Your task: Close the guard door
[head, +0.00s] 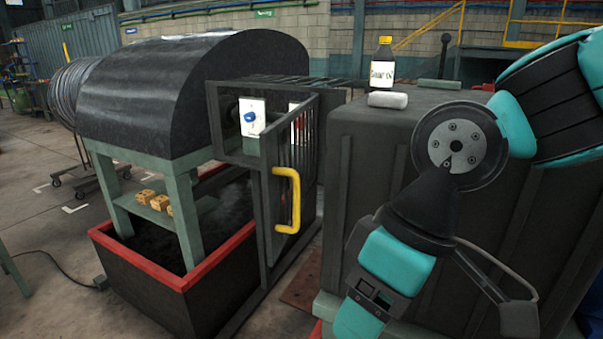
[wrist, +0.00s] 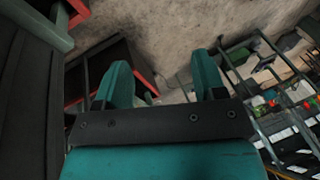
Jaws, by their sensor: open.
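The guard door (head: 309,190) is a dark framed panel with upright bars in its upper part, in the middle of the head view. It stands swung out at an angle from the dark guard frame (head: 214,125), so it is open. A yellow handle (head: 296,190) is on its face. My arm is at the right of the head view, apart from the door and handle, and its fingertips are hard to make out there. In the wrist view my gripper (wrist: 160,75) has two teal fingers spread apart with nothing between them. I cannot make out the handle in the wrist view.
A red-rimmed tray (head: 180,280) lies below the curved dark cover (head: 170,90). A cable crosses the floor at left.

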